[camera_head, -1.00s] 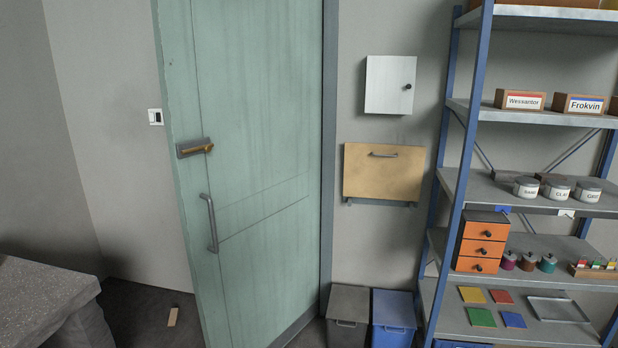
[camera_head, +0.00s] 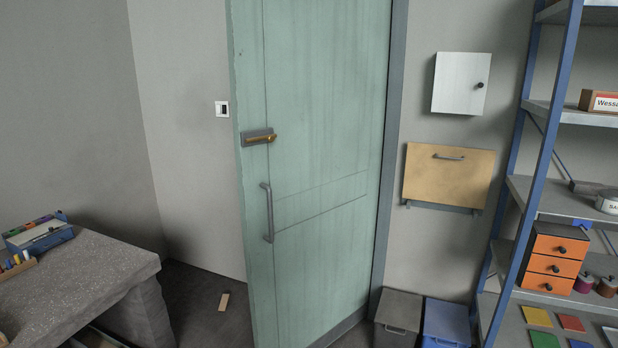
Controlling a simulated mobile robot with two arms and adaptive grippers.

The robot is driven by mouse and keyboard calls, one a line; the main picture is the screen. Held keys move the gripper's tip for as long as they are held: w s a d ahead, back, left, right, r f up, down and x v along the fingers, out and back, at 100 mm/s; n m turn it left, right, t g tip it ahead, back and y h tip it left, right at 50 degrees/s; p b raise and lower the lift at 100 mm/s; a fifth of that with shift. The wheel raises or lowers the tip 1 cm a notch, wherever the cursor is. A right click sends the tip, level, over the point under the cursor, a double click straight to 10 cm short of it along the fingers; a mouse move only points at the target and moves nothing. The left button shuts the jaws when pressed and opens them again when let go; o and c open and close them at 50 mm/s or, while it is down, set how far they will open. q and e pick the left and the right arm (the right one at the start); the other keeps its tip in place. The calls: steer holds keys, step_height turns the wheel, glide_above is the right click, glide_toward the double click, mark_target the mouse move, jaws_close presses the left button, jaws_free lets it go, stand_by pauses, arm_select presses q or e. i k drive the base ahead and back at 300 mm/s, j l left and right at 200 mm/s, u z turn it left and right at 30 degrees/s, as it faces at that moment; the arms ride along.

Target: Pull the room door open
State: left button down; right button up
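The green room door (camera_head: 325,150) stands in the middle of the head view. Its left edge is free and it appears to stand ajar, hinged on the right by the grey frame (camera_head: 391,150). A brass lever handle (camera_head: 262,139) on a dark plate sits near the left edge. Below it is a vertical grey pull handle (camera_head: 268,212). Neither of my grippers shows in the view, so nothing touches the door here.
A concrete bench (camera_head: 85,285) stands at lower left, with a blue box (camera_head: 40,234) on it. A wood piece (camera_head: 224,301) lies on the floor left of the door. Bins (camera_head: 398,318) and a blue-posted shelf (camera_head: 545,165) stand right. A wall cabinet (camera_head: 461,83) and a wooden flap (camera_head: 448,175) hang between.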

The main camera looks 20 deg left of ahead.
mark_target(312, 75)
steer(key=i+j+z, duration=0.15)
steer(key=j+z, duration=0.15)
steer(key=j, duration=0.15)
steer(key=i+j+z, duration=0.1)
steer(key=j+z, duration=0.15)
steer(key=j, duration=0.2)
steer(key=i+j+z, duration=0.1)
steer(key=j+z, duration=0.2)
steer(key=j, duration=0.2)
